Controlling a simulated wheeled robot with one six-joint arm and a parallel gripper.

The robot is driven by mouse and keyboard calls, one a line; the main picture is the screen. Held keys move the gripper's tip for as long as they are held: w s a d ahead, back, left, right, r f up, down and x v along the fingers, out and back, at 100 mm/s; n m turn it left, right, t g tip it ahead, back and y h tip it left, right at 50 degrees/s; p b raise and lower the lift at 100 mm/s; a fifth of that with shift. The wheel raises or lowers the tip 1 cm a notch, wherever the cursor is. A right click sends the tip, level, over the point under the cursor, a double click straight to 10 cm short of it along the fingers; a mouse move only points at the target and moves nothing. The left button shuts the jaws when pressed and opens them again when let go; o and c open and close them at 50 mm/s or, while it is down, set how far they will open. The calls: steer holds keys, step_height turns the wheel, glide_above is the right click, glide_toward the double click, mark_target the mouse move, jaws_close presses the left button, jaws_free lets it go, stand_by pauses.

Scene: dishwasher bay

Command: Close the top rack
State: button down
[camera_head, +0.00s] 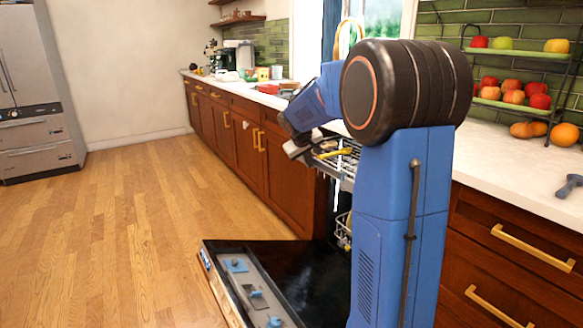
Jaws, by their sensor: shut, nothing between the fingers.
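The top rack (343,170) of the dishwasher is a grey wire rack with something yellow in it. Part of it shows just left of my blue arm, sticking out from under the counter; the arm hides the rest, so how far out it is cannot be told. My gripper (297,150) is at the rack's front left, partly hidden behind my own wrist. It is shut and appears empty. Whether it touches the rack is unclear. The dishwasher door (318,277) is folded down open below. A bit of a lower rack (344,231) shows beneath the top rack.
Wooden cabinets (285,172) with brass handles flank the dishwasher. The white counter (520,190) holds a tiered fruit stand (520,108) at right and small kitchen items farther back. The wooden floor (140,220) at left is clear up to the fridge (35,90).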

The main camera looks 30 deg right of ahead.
mark_target(338, 161)
steer(key=d, duration=1.5)
steer(key=shift+w, duration=0.25)
